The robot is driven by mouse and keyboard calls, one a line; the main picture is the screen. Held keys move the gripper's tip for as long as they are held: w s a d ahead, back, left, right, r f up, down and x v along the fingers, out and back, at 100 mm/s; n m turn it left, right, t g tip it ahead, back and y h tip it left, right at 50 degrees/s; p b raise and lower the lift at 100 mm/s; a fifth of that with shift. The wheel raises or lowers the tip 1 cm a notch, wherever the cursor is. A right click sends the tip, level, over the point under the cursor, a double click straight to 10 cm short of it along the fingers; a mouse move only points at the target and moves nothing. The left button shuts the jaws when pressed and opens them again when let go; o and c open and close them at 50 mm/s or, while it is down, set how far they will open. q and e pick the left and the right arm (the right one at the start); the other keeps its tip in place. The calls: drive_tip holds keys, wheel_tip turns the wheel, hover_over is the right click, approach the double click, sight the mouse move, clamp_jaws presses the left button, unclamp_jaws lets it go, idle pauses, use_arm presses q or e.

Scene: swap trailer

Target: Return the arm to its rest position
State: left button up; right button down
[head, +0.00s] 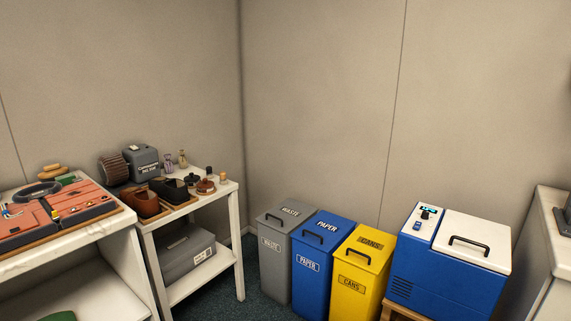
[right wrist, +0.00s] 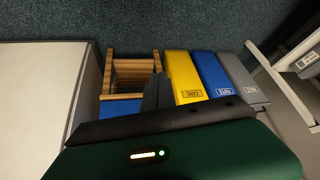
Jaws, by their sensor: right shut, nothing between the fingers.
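No arm or gripper of mine shows in the head view. In the right wrist view, my right gripper (right wrist: 157,92) shows as dark fingers beyond my green wrist housing, shut with nothing between them. The fingers appear in front of the bins and the wooden stand; how far apart they are from these I cannot tell. My left gripper is in neither view.
Grey waste (head: 285,255), blue paper (head: 312,275) and yellow cans (head: 352,285) bins stand by the wall. A blue cooler (head: 430,278) with a white lid is at their right. A white shelf table (head: 237,225) holds shoes and bottles. Dark carpet (right wrist: 200,25) is clear.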

drive_tip(key=s+a+r+n+g+y+p, duration=0.15)
drive_tip(key=s+a, duration=0.25)
drive_tip(key=s, duration=0.4)
drive_tip(key=s+a+n+g, duration=0.2)
drive_tip(key=s+a+n, duration=0.1)
drive_tip(key=s, duration=0.4)
drive_tip(key=w+p+v, duration=0.3)
drive_tip(key=p+v, duration=1.1)
drive_tip(key=p, duration=0.1)
drive_tip(key=w+r+p+v, duration=0.1)
drive_tip(key=w+p+v, duration=0.2)
drive_tip(key=p+v, duration=1.1)
drive_tip(key=shift+w+r+p, duration=0.3)
drive_tip(key=shift+r+p, duration=0.15)
drive_tip(key=shift+r, duration=0.05)
drive_tip(key=shift+d+m, duration=0.1)
drive_tip(key=shift+m, duration=0.15)
